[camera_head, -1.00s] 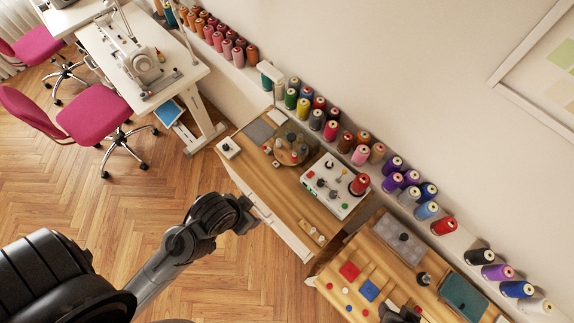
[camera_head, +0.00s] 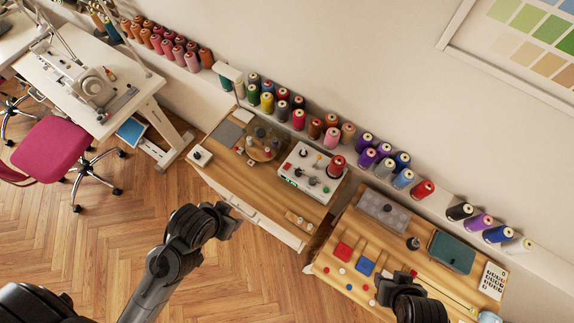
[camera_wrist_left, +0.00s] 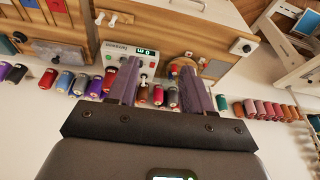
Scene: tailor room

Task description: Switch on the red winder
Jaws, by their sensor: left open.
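The winder is a white box (camera_head: 300,181) with dark and red knobs and a large red spool (camera_head: 336,166), on the left wooden worktable (camera_head: 225,170). A small green light shows on its front. In the left wrist view the winder (camera_wrist_left: 113,63) appears beyond my fingers, its green display lit and small knobs on its panel. My left gripper (camera_head: 228,208) is in front of this table, apart from the winder. In the left wrist view my left gripper (camera_wrist_left: 160,88) is open and empty. My right gripper (camera_head: 405,278) is over the right table; its jaws are unclear.
A round wooden stand (camera_head: 262,145) stands beside the winder. Thread spools (camera_head: 299,119) line the wall behind. A pink chair (camera_head: 52,143) stands left; open floor lies in front.

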